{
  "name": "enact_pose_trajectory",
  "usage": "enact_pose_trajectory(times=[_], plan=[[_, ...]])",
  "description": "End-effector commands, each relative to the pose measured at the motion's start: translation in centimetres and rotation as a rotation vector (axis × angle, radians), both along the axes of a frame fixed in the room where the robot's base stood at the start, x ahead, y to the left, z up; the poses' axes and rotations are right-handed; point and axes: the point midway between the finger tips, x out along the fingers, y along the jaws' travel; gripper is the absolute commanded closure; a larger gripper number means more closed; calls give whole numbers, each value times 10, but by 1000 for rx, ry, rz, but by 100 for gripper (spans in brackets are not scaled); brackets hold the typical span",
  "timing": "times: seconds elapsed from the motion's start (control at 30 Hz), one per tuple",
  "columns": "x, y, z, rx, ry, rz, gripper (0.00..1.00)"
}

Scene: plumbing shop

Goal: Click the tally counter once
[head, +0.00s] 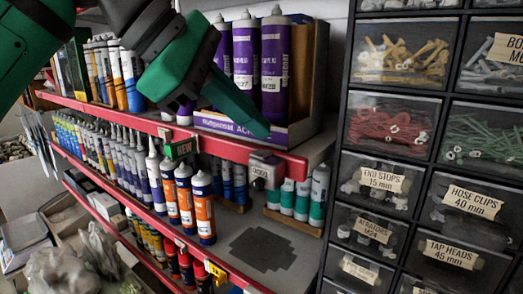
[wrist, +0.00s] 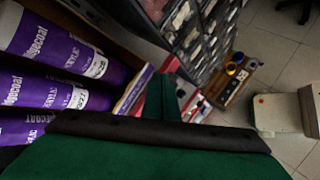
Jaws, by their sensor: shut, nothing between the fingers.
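The tally counter (head: 266,171) is a small silver-grey box with a number window on its front. It is mounted on the red front edge of the upper shelf, near that shelf's right end. My gripper (head: 262,131) is green and shut, with nothing in it. In the head view its tip is just above the counter, with a small gap in the picture; I cannot tell the depth between them. In the wrist view the shut fingers (wrist: 164,98) point away from the camera, and I cannot make out the counter there.
Purple cartridges (head: 244,55) stand in a cardboard box (head: 290,134) behind my gripper. A green sign (head: 180,149) hangs on the shelf edge left of the counter. A black drawer cabinet (head: 343,120) stands to the right.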

Motion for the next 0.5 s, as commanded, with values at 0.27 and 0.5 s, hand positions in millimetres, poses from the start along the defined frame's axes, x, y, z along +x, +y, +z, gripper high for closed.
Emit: enact_pose_trajectory(times=[0.27,0.5], plan=[[0,-1,24,0,-1,0,100],[0,-1,45,-1,-1,-1,100]])
